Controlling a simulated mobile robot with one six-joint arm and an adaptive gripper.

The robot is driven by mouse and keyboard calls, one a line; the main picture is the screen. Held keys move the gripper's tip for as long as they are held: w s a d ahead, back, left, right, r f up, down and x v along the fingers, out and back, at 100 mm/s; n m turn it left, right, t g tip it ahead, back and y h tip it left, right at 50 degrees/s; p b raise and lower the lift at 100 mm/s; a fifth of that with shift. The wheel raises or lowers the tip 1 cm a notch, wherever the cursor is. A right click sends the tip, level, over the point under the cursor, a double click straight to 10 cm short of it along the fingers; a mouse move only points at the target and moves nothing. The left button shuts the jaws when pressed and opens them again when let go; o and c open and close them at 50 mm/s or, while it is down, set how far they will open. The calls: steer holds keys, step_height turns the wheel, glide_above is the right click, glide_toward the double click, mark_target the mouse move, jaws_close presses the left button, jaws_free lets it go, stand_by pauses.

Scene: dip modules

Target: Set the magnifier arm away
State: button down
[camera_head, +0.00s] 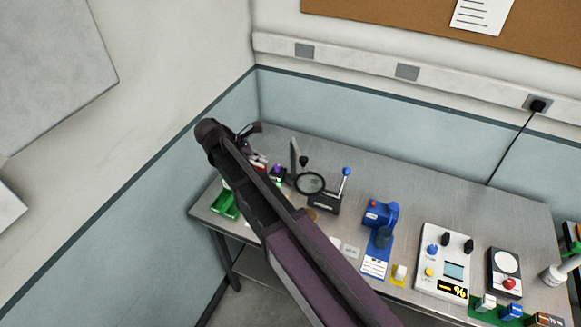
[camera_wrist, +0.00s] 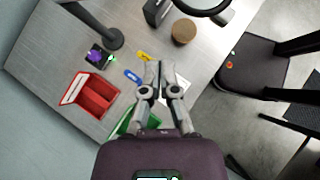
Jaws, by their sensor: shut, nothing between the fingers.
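The magnifier arm shows in the head view as a dark round lens ring (camera_head: 310,183) with a black knob (camera_head: 304,161) above it, beside a grey upright post (camera_head: 294,154). In the wrist view, part of the ring (camera_wrist: 203,9) is at the top edge, cut off by the frame. A dark post on a round base (camera_wrist: 111,39) stands at upper left there. My gripper (camera_wrist: 160,78) is shut and empty above the table's near edge, apart from the magnifier. In the head view my arm hides much of the gripper.
A red open box (camera_wrist: 92,94), a green bin (camera_head: 223,204), blue and yellow tags and a brown disc (camera_wrist: 183,31) lie nearby. A black box with a blue-knobbed lever (camera_head: 345,172) stands close to the lens. A blue device (camera_head: 380,215) and control panel (camera_head: 443,262) are farther right.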

mark_target(302, 160)
steer(key=shift+f, duration=0.1)
steer(key=d+r+b+x, duration=0.1)
steer(key=r+b+x, duration=0.1)
steer(key=b+x, duration=0.5)
steer(key=shift+w+r+x, duration=0.2)
steer(key=shift+x, duration=2.9)
steer(key=shift+d, duration=0.15)
